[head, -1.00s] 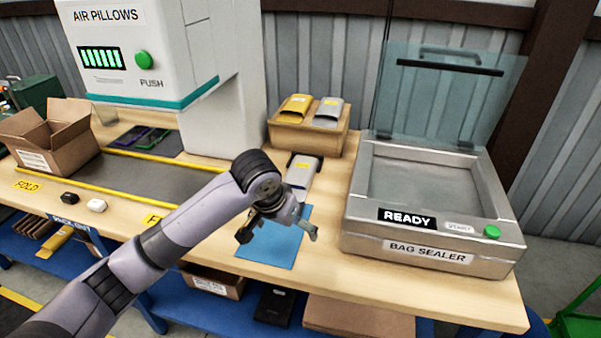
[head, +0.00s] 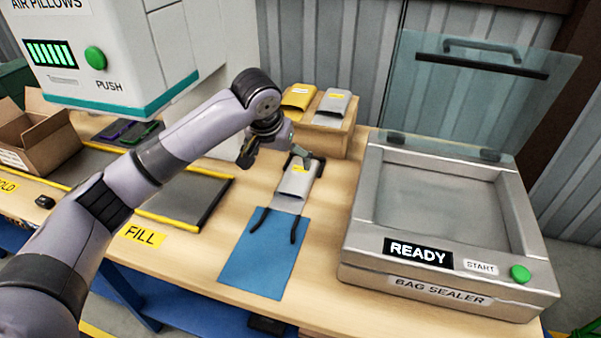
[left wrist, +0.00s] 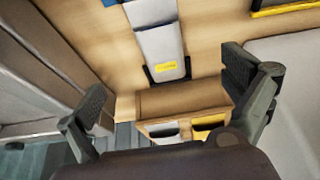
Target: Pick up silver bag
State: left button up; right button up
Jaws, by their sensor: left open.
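A silver bag (head: 297,182) with a yellow label lies on the table at the far end of a blue mat (head: 262,262). Another silver bag (head: 333,106) sits in a small cardboard box (head: 327,136) beside a yellow bag (head: 298,97). My left gripper (head: 277,158) is open and empty, above the far end of the lying bag, close to the box. In the left wrist view the lying silver bag (left wrist: 158,45) is between and beyond the open fingers (left wrist: 165,85), and the box (left wrist: 185,103) shows below it. My right gripper does not show.
The bag sealer (head: 440,225), lid up, stands at the right. Two dark strips (head: 298,228) lie on the mat. Bare table lies between mat and sealer.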

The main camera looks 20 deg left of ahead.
pick_arm(q)
send_near(290, 191)
jog(key=x, duration=0.3)
jog(key=shift+w+a+f, duration=0.1)
jog(key=shift+w+f, duration=0.15)
jog(key=shift+w, duration=0.1)
jog(key=shift+w+f, duration=0.1)
jog(key=shift+f, duration=0.25)
jog(key=p+x, duration=0.1)
jog(key=x, duration=0.3)
jog(key=shift+f, duration=0.5)
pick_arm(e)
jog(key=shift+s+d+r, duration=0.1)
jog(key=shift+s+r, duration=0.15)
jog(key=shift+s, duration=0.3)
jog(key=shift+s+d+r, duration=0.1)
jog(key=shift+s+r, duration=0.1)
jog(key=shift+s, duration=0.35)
pick_arm(q)
jog(key=shift+c, duration=0.3)
jog(key=c, duration=1.1)
jog(key=shift+c, duration=0.2)
